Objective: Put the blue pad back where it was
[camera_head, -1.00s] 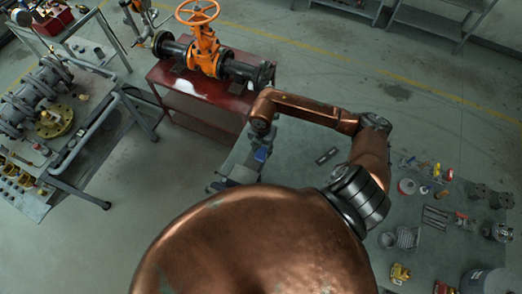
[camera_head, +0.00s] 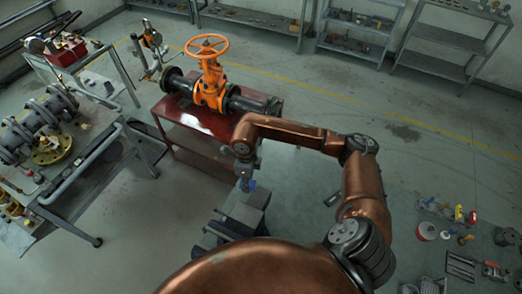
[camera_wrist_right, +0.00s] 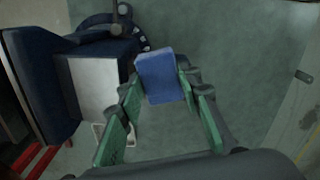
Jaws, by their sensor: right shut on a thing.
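The blue pad (camera_wrist_right: 160,77) is a small block held between the green-lined fingers of my right gripper (camera_wrist_right: 160,95). In the head view the pad (camera_head: 248,186) is a small blue patch under my right gripper (camera_head: 246,172), above the bench's far left corner. A vise (camera_head: 243,205) stands just below and beside it there. In the right wrist view the dark blue vise (camera_wrist_right: 45,75) with a pale grey block face (camera_wrist_right: 97,85) is left of the pad. The pad looks apart from it. My left gripper is out of view.
An orange gate valve (camera_head: 210,85) stands on a red stand (camera_head: 185,125) beyond the vise. A grey cart with pipe fittings (camera_head: 85,165) is at the left.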

